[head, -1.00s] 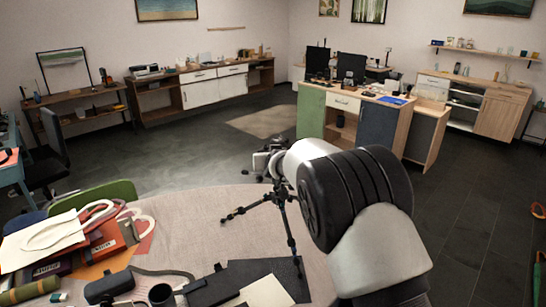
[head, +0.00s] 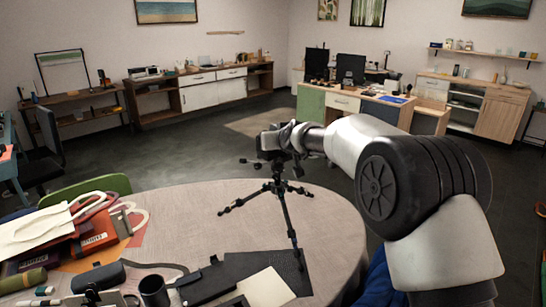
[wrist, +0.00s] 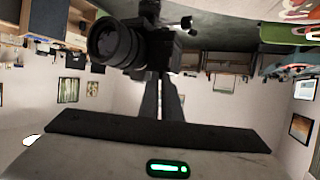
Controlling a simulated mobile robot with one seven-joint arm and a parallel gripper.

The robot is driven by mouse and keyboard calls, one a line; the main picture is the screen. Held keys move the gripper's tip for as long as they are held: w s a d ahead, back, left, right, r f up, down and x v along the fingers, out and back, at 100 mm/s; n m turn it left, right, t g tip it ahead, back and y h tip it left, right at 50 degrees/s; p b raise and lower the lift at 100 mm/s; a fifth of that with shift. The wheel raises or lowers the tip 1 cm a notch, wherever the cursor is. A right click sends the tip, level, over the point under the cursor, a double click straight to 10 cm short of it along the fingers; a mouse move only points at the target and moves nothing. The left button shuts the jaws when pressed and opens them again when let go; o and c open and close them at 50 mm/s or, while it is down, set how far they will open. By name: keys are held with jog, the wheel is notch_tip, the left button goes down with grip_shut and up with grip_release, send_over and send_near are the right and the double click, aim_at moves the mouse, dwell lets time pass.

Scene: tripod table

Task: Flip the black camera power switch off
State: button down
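The black camera (head: 272,141) sits on top of a black tripod (head: 279,186) standing on the round table (head: 340,215). In the wrist view the camera (wrist: 122,45) shows upside down, its round lens facing left. My gripper (head: 297,137) reaches in from the right, at camera height and close beside the camera. In the wrist view my gripper (wrist: 160,75) has its two dark fingers close together, holding nothing visible. I cannot tell whether the fingertips touch the camera. I cannot make out the power switch in either view.
Bags and books (head: 70,235) crowd the table's left side. A dark mug (head: 155,292), a black case (head: 95,278) and flat dark and pale sheets (head: 265,275) lie at the front. A green chair (head: 90,190) stands behind the table's left edge.

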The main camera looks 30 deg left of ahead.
jog(key=n+g+y+b, duration=0.1)
jog(key=w+d+n+g+y, duration=0.1)
jog(key=n+g, duration=0.1)
jog(key=w+n+g+y+b, duration=0.1)
jog(key=n+g, duration=0.1)
jog(key=shift+w+d+r+b, duration=0.1)
jog(key=shift+d+b, duration=0.1)
jog(key=shift+b, duration=0.15)
jog(key=shift+y, duration=0.3)
jog(key=c, duration=2)
grip_release()
jog(key=shift+d, duration=0.1)
